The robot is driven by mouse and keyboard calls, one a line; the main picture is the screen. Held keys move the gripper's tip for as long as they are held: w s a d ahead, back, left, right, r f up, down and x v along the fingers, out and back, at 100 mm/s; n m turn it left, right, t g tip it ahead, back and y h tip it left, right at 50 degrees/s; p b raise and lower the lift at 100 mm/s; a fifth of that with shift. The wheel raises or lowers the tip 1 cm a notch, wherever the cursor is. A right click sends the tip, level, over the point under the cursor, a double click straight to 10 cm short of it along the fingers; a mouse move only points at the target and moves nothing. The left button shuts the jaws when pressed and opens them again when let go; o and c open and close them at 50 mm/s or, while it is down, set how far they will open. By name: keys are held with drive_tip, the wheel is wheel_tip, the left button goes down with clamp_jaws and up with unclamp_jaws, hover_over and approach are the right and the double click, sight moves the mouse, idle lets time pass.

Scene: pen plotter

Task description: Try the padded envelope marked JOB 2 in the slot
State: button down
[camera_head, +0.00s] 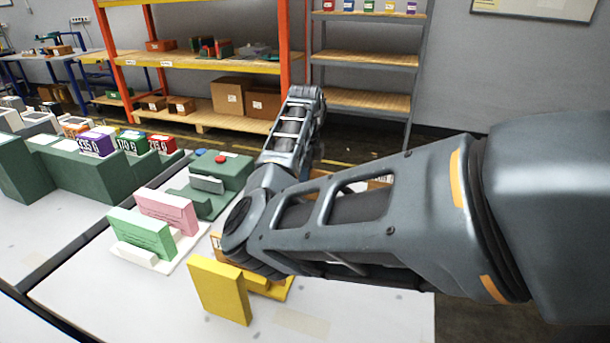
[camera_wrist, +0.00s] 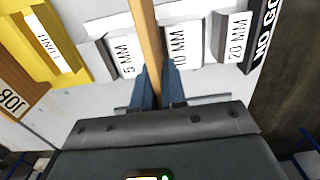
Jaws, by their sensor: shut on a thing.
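In the wrist view my gripper (camera_wrist: 159,88) is shut on a thin tan-brown piece (camera_wrist: 145,38), seen edge-on. It looks like a padded envelope; its marking is not visible. Behind it are grey blocks marked 5 MM (camera_wrist: 122,52), 10 MM (camera_wrist: 182,45) and 20 MM (camera_wrist: 234,36). The tan piece passes in front of the gap between 5 MM and 10 MM; I cannot tell whether it is in the gap or above it. Another brown piece marked JOB (camera_wrist: 14,100) shows at the left; its number is cut off. In the head view my arm hides the gripper.
A black NO GO strip (camera_wrist: 266,35) lies past the 20 MM block. A yellow piece marked 1 UNIT (camera_wrist: 42,42) is at upper left. In the head view, a yellow block (camera_head: 218,290), a green block (camera_head: 142,231) and a pink block (camera_head: 166,210) stand on the white table.

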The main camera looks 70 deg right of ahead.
drive_tip(key=shift+f+b, duration=0.5)
drive_tip(key=shift+f, duration=0.65)
drive_tip(key=shift+r, duration=0.1)
idle(1.3)
drive_tip(key=shift+r+p, duration=3)
drive_tip(key=shift+r, duration=0.4)
